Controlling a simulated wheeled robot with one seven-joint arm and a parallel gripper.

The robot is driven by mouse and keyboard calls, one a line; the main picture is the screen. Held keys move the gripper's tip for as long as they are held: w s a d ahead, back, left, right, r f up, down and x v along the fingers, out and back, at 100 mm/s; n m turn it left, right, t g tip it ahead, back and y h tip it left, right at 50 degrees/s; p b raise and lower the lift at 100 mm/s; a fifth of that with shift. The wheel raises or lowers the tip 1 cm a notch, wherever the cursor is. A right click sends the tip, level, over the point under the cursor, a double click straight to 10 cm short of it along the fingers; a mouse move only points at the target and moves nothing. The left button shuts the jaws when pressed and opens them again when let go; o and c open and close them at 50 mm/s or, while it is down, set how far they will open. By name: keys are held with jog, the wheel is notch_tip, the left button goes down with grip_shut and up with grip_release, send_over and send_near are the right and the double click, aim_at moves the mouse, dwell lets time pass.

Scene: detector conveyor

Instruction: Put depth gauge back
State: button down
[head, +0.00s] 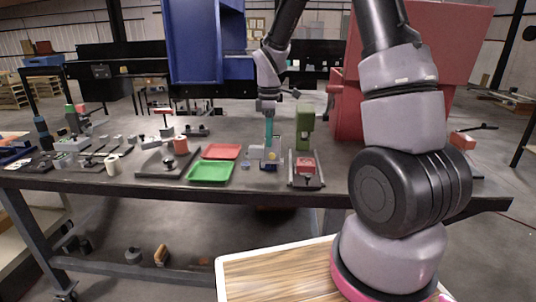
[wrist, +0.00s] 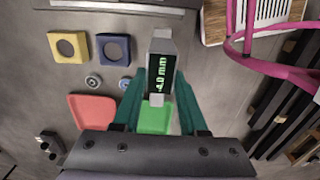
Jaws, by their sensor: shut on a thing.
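My gripper (head: 270,138) points down over the dark table, with its teal fingers shut. In the wrist view my gripper (wrist: 153,88) holds the depth gauge (wrist: 161,45), a grey block with a dark face reading about -4.0 mm in green digits. The gauge sits between the two fingers. In the head view the gauge is small and partly hidden, and I cannot tell its exact height above the table. A yellow block with a round hole (wrist: 83,47) and a blue block with a round hole (wrist: 98,49) lie beside it in the wrist view.
A green tray (head: 210,172) and a red tray (head: 221,152) lie left of my gripper. A green post-like fixture (head: 305,138) and a dark fixture with a red block (head: 305,166) stand to the right. Several fixtures crowd the table's left side.

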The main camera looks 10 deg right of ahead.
aim_at(269, 150)
jog(key=shift+f, duration=2.2)
jog(key=shift+f, duration=0.15)
jog(key=shift+f, duration=0.35)
jog(key=shift+c, duration=2.2)
grip_release()
